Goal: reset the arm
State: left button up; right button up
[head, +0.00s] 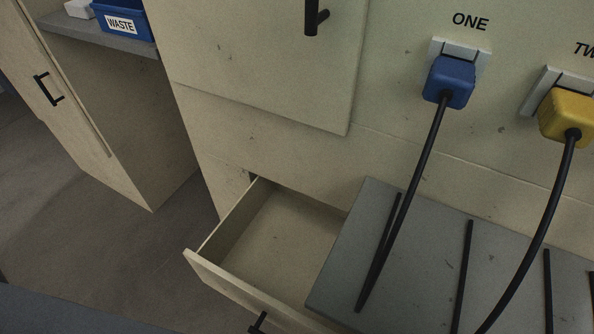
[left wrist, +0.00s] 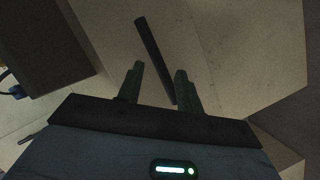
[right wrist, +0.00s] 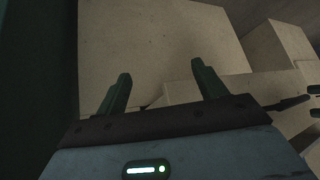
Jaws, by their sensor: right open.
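My left gripper (left wrist: 160,78) shows in the left wrist view with its two fingers apart, by a narrower gap than those of the right one. A dark bar (left wrist: 150,48) shows between and beyond its fingers, with pale surface visible on both sides of it; I cannot tell how near it is. My right gripper (right wrist: 160,82) shows in the right wrist view, open and empty, facing pale panels. Neither gripper is in the head view.
In the head view a drawer (head: 225,279) stands open beside a grey slotted board (head: 420,240). A blue plug (head: 449,82) and a yellow plug (head: 568,114) sit in wall sockets, cables hanging. A blue WASTE bin (head: 137,30) stands on a shelf at upper left.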

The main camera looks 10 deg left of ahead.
pick_arm(q)
jog(key=s+a+f+m+g+y+p, duration=0.1)
jog(key=s+a+m+g+y+p, duration=0.2)
jog(key=a+y, duration=0.4)
jog(key=a+m+p, duration=0.1)
jog(key=a+m, duration=0.1)
jog(key=a, duration=0.1)
jog(key=shift+f+m, duration=0.4)
pick_arm(e)
jog(key=w+r+t, duration=0.1)
jog(key=w+r, duration=0.2)
jog(key=r, duration=0.2)
jog(key=shift+d+r, duration=0.3)
jog(key=shift+d, duration=0.15)
pick_arm(q)
jog(key=shift+a, duration=0.1)
